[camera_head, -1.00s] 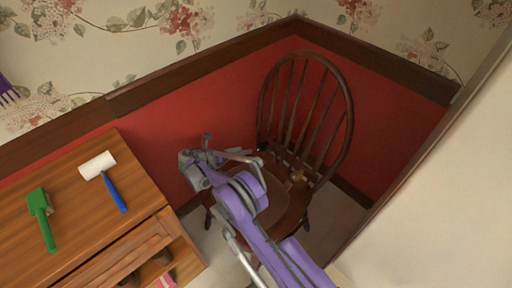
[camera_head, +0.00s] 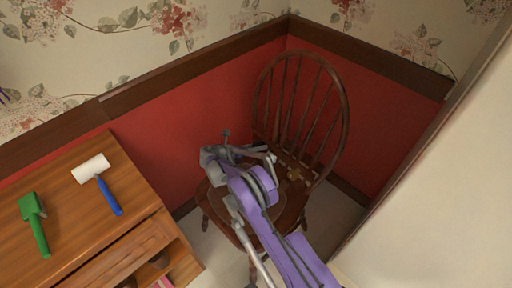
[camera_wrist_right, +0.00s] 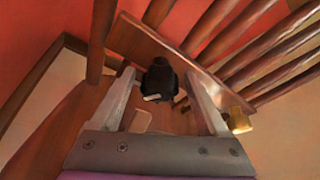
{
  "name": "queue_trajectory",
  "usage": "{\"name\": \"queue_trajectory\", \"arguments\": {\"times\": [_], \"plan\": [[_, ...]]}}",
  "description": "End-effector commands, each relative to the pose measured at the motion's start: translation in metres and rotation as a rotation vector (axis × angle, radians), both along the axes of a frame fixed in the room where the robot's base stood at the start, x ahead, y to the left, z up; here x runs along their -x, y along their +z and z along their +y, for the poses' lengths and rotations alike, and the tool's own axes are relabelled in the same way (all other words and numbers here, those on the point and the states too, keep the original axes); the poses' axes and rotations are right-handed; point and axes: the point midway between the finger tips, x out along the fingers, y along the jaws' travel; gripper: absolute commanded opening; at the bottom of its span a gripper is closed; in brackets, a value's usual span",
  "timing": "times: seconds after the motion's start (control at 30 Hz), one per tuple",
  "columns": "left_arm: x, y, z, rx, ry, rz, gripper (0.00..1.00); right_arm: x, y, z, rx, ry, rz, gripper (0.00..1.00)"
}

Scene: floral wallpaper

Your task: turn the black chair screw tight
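The wooden chair (camera_head: 300,110) stands in the corner with its spindled back to the wall. The black chair screw (camera_wrist_right: 160,80) shows upright in the right wrist view, by a wooden bar at the foot of the spindles. My right gripper (camera_wrist_right: 160,74) is open, one finger on each side of the screw, with a visible gap to both. In the head view my right gripper (camera_head: 262,153) is over the chair seat at the base of the back, and I cannot make out the black screw there. My left gripper is not in view.
A brass-coloured piece (camera_wrist_right: 238,120) is just right of my right finger; it also shows in the head view (camera_head: 294,174). A wooden cabinet (camera_head: 75,180) at left holds a green brush (camera_head: 36,222) and a paint roller (camera_head: 97,182). A pale panel (camera_head: 450,200) bounds the right.

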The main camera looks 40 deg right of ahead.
Motion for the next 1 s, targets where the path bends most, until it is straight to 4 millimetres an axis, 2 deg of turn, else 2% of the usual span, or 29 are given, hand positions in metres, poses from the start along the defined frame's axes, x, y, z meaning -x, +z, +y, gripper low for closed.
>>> {"name": "queue_trajectory", "arguments": {"times": [0.03, 0.07, 0.4, 0.73, 1.0], "plan": [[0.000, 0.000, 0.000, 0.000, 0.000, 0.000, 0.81, 0.000, 0.000, 0.000, 0.000, 0.000, 0.000, 0.67], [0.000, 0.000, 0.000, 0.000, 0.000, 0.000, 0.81, 0.000, 0.000, 0.000, 0.000, 0.000, 0.000, 0.61], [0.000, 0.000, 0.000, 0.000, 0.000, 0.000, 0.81, 0.000, 0.000, 0.000, 0.000, 0.000, 0.000, 0.00], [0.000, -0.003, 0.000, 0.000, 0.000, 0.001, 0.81, 0.000, 0.000, 0.001, -0.004, -0.001, -0.038, 0.00], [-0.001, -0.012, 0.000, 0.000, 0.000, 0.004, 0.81, 0.001, 0.000, 0.000, -0.017, 0.001, -0.199, 0.00]]}}
